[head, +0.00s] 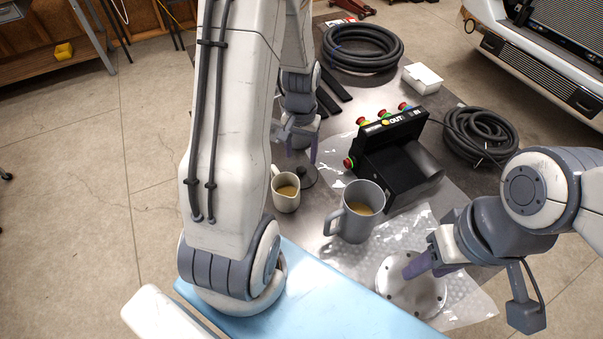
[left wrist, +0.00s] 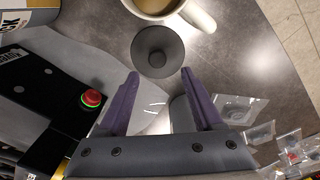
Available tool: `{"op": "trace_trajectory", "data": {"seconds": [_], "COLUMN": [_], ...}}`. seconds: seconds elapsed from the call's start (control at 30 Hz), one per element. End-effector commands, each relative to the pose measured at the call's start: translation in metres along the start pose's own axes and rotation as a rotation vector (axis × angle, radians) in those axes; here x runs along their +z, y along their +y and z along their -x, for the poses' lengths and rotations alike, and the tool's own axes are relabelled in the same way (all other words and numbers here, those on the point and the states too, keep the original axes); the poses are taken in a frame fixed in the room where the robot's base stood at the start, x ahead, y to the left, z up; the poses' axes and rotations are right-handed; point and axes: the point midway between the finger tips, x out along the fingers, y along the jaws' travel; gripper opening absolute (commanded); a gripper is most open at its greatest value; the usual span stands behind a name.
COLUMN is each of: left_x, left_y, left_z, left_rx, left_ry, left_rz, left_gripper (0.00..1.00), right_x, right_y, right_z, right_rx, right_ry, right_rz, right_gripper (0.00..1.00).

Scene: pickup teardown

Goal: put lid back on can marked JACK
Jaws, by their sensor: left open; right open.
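The lid (head: 308,177) is a small dark grey disc with a knob, lying on the metal table. In the left wrist view the lid (left wrist: 157,50) lies just beyond and between my left fingertips, untouched. My left gripper (head: 302,158) is open and empty; it also shows in the left wrist view (left wrist: 158,74). A grey mug-like can (head: 357,215) with a handle and brown liquid stands uncovered. In the left wrist view, letters ending in "CK" show on a partly cut-off container (left wrist: 8,24), seemingly this can. My right gripper (head: 418,264) is open above a round plate.
A cream mug (head: 285,190) with brown liquid stands close beside the lid. A black box (head: 395,160) with coloured buttons stands behind the grey can. The drilled metal plate (head: 425,300) lies on clear plastic wrap. Black hose coils (head: 362,47) lie at the back. A light blue surface (head: 310,300) is in front.

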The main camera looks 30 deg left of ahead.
Motion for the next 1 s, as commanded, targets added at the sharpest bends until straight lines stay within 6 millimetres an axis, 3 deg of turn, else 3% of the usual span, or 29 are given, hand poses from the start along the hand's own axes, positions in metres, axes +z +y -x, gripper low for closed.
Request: {"op": "trace_trajectory", "data": {"seconds": [0.3,0.73,0.9,1.0], "left_x": [0.008,0.007,0.007,0.007], "left_y": [0.003,0.003,0.003,0.003], "left_z": [-0.041,-0.046,-0.046,-0.046], "left_rx": [0.0,0.0,0.0,0.0], "left_ry": [-0.004,0.0,0.0,0.0], "left_rz": [0.0,0.0,0.0,0.0], "left_gripper": [0.67,0.67,0.02,0.0], "right_x": [-0.001,-0.001,-0.001,-0.001], "right_y": [-0.001,-0.001,-0.001,-0.001], "right_z": [0.014,0.014,0.014,0.014], "right_rx": [0.0,0.0,0.0,0.0], "right_ry": [0.0,0.0,0.0,0.0], "right_rz": [-0.001,-0.001,-0.001,-0.001], "right_gripper": [0.47,0.47,0.47,0.47]}}
